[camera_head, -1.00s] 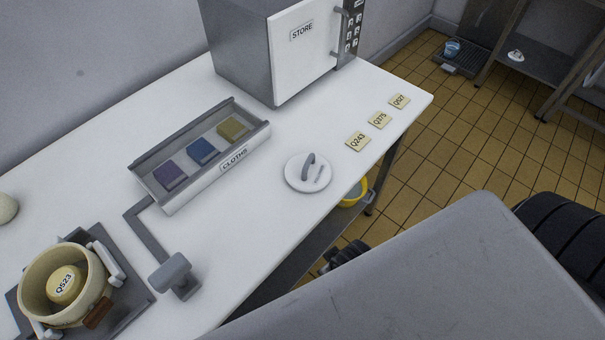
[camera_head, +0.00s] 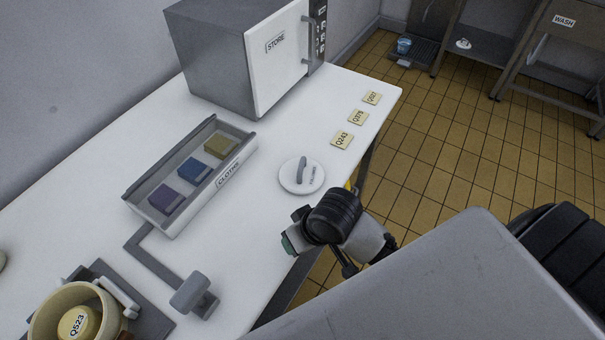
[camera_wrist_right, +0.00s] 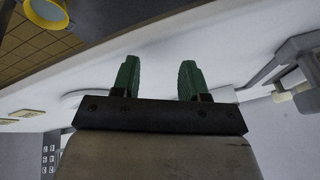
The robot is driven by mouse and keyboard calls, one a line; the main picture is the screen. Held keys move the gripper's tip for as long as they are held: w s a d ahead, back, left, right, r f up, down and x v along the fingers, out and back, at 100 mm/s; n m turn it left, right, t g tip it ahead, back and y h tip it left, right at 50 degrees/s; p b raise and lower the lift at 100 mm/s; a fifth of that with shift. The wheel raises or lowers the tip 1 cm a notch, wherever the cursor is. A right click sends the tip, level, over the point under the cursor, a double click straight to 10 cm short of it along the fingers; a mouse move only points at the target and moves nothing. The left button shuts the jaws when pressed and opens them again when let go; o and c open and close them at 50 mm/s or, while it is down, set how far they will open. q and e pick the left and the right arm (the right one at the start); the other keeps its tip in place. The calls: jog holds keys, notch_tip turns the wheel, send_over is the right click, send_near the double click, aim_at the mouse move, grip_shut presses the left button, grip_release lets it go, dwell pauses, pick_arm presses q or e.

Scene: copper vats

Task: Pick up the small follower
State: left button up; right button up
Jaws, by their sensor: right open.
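The small follower is most likely the round white disc (camera_head: 289,179) with a grey upright handle and a small label, lying flat on the white counter near its front edge. My left gripper is not in view.
A cloths tray (camera_head: 204,205) with three coloured blocks lies left of the disc. A store cabinet (camera_head: 240,60) stands behind. Labelled tags (camera_head: 357,118) lie on the right. A cream pot (camera_head: 48,318) holding a piece marked Q523 and a grey press arm (camera_head: 193,297) are at lower left.

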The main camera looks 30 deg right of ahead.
aim_at(302, 164)
jog(key=shift+m, duration=0.5)
jog(key=w, duration=0.1)
jog(key=w+r, duration=0.1)
jog(key=w, duration=0.3)
jog(key=shift+w+a+r, duration=0.1)
jog(key=shift+a+r, duration=0.05)
jog(key=shift+r, duration=0.2)
jog(key=shift+m+g, duration=0.5)
jog(key=shift+m, duration=0.3)
jog(key=w, duration=0.1)
jog(key=w+d+r, duration=0.1)
jog(key=w+d, duration=0.1)
jog(key=shift+w+r, duration=0.35)
jog(key=shift+w, duration=0.05)
jog(key=w+d+r+m+g+h, duration=0.1)
jog(key=w+d+r+m, duration=0.55)
jog(key=d, duration=0.25)
jog(key=x, duration=0.4)
jog(key=shift+w+f, duration=0.15)
jog(key=shift+w, duration=0.05)
jog(key=shift+s+x, duration=0.2)
jog(key=shift+x, duration=2.55)
jog(key=shift+d, duration=0.1)
grip_shut()
